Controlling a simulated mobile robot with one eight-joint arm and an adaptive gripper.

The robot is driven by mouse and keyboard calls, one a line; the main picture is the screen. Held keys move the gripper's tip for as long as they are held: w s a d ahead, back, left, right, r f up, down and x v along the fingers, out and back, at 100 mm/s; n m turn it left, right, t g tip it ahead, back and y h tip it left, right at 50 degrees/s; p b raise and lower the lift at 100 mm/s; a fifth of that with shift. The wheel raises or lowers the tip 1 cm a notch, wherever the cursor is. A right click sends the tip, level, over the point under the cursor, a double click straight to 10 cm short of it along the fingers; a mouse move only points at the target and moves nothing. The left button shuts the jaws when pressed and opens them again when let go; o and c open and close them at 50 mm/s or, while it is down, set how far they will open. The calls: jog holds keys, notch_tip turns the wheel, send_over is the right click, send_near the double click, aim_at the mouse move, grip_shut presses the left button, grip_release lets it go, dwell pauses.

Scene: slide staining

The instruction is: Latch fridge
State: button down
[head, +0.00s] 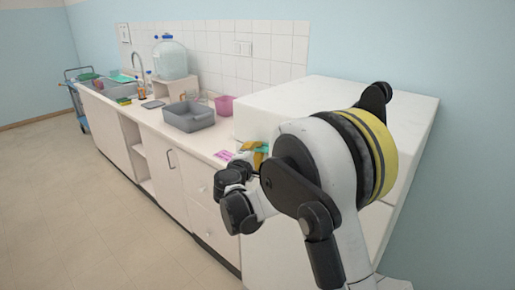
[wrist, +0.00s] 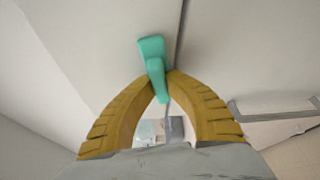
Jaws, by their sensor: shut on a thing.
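The white fridge (head: 290,100) is the large box at the right end of the counter in the head view. Its front is partly hidden behind my arm. In the wrist view a teal latch (wrist: 151,48) sits on the pale fridge front (wrist: 85,45), beside a dark vertical seam. My gripper (wrist: 160,80) has its two yellow fingers closed around the lower part of the latch. In the head view my gripper (head: 257,150) shows only as a bit of yellow at the fridge's front edge, mostly hidden by my wrist.
A counter with white cabinets runs left from the fridge, carrying a grey tub (head: 189,117), a pink container (head: 225,105) and a large clear bottle (head: 170,60). A grey bar handle (wrist: 275,112) shows at right in the wrist view. The floor at left is clear.

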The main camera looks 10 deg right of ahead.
jog(key=n+g+p, duration=0.1)
jog(key=n+g, duration=0.1)
jog(key=n, duration=0.1)
jog(key=shift+d+r+n+p, duration=0.2)
jog(key=shift+n+p, duration=0.1)
jog(key=shift+p, duration=0.1)
jog(key=n+g+p, duration=0.1)
jog(key=n, duration=0.1)
jog(key=shift+w+n+g, duration=0.1)
jog(key=shift+n+g, duration=0.2)
jog(key=n+g+h+p, duration=0.1)
jog(key=n, duration=0.1)
jog(key=shift+n, duration=0.3)
jog(key=shift+n+g+h+p, duration=0.3)
jog(key=shift+n+g+h, duration=0.2)
jog(key=shift+n+g, duration=0.55)
jog(key=shift+n, duration=0.25)
